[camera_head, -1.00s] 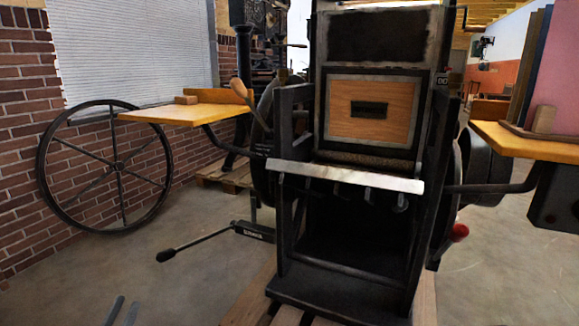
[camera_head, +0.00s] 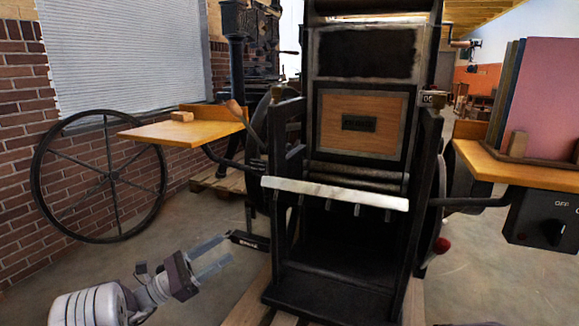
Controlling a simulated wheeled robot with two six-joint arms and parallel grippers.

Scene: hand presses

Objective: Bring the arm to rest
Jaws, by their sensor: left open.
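My left gripper (camera_head: 212,255) is at the lower left of the head view, with its white and grey wrist below it. Its two pale fingers are apart and nothing shows between them. It is in front of and left of the black hand press (camera_head: 337,280), its fingertips near the dark lever at the press's lower left in the picture; I cannot tell if they touch. My right gripper does not show.
A yellow side table (camera_head: 185,134) with a small wooden block stands left of the press. Another yellow table (camera_head: 480,160) and a dark switch box (camera_head: 545,222) are on the right. A large spoked wheel (camera_head: 112,178) leans by the brick wall. Concrete floor is open at left.

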